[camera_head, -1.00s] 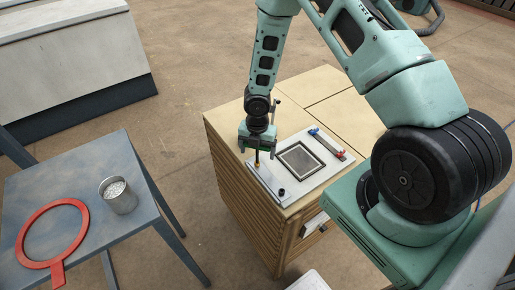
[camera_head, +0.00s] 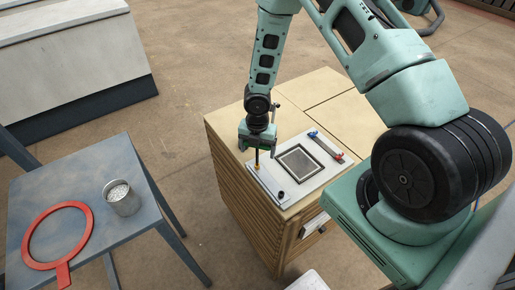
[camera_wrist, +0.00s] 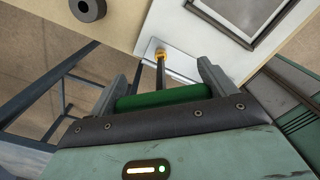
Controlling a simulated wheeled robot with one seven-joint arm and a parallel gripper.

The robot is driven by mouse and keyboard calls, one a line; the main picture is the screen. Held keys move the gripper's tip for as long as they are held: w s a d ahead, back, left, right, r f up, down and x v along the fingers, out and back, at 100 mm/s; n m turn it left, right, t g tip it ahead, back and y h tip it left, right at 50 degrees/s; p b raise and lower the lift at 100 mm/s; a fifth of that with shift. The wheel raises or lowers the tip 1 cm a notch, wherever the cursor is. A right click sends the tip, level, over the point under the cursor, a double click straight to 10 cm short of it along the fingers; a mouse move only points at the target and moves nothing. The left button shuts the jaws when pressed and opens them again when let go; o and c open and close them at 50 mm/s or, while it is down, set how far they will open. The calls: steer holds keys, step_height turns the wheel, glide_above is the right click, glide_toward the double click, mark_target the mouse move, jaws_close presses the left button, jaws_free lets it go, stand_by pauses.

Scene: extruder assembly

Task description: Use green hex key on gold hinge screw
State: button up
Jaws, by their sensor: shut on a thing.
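The green hex key (camera_wrist: 165,97) lies across between my gripper's two fingers in the wrist view, and its dark shaft runs away from the gripper. My gripper (camera_head: 260,144) is shut on its green handle and points down over the white plate. The gold hinge screw (camera_wrist: 160,54) sits at the edge of a light plate in the wrist view, and the shaft's tip meets it there. In the head view the gold screw (camera_head: 257,167) shows small under the shaft. Whether the tip is seated in the screw cannot be told.
The white plate (camera_head: 310,181) with a dark square frame (camera_head: 299,162) lies on a wooden cabinet (camera_head: 240,205). A blue-grey table (camera_head: 85,170) holds a metal cup (camera_head: 122,199) and red ring (camera_head: 58,237).

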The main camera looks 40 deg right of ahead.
step_height(320, 180, up, 5)
steer(key=p, duration=0.4)
steer(key=shift+p, duration=0.4)
steer(key=shift+w, duration=0.1)
